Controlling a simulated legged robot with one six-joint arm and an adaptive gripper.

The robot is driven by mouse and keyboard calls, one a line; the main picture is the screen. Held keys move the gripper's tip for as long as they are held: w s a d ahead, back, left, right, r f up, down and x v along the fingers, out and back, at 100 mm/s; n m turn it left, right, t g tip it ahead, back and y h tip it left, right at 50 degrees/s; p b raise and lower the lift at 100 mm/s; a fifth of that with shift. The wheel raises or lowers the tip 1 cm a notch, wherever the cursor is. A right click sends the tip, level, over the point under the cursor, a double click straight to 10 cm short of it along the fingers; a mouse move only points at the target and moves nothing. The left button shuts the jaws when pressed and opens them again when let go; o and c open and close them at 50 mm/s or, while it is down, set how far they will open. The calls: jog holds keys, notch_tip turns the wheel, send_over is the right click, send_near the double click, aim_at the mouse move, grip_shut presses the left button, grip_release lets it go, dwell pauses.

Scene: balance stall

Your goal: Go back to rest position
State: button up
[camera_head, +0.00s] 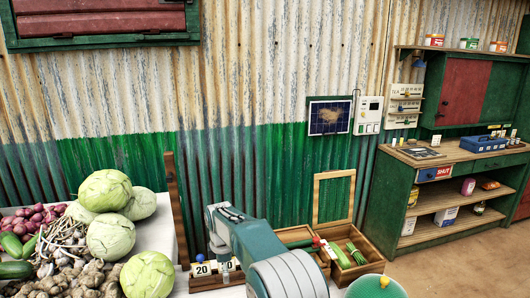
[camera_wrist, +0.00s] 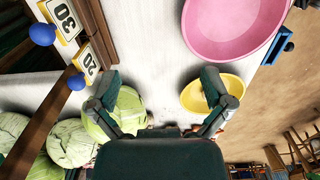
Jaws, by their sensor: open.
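My gripper (camera_wrist: 162,95) is open in the wrist view, its two fingers spread wide with nothing between them. Behind the fingers lies a bare stretch of white table (camera_wrist: 150,50). In the head view my teal arm (camera_head: 265,245) reaches over the stall table, and its far end hides the gripper there.
Cabbages (camera_head: 112,237), onions and cucumbers crowd the table's left. Number cards (camera_head: 202,269) stand by a wooden post. A wooden crate (camera_head: 365,262) holds green vegetables right of my arm. The wrist view shows a pink basin (camera_wrist: 230,25) and yellow bowl (camera_wrist: 212,92). A green counter (camera_head: 400,185) stands right.

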jog(key=s+d+r+m+t, duration=0.1)
jog(key=s+d+r+m, duration=0.4)
jog(key=s+d+r, duration=0.35)
jog(key=s+d+r+m+t, duration=0.2)
jog(key=s+d+r+m, duration=0.3)
jog(key=d+r, duration=0.5)
jog(key=s+d+m+t, duration=0.1)
jog(key=s+d+m, duration=0.3)
jog(key=s, duration=0.7)
jog(key=s+d+f+m+t, duration=0.1)
jog(key=s+d+m, duration=0.3)
jog(key=s, duration=0.7)
jog(key=m, duration=0.2)
jog(key=shift+s+d+m, duration=0.3)
jog(key=shift+d+m, duration=0.05)
jog(key=shift+m, duration=0.05)
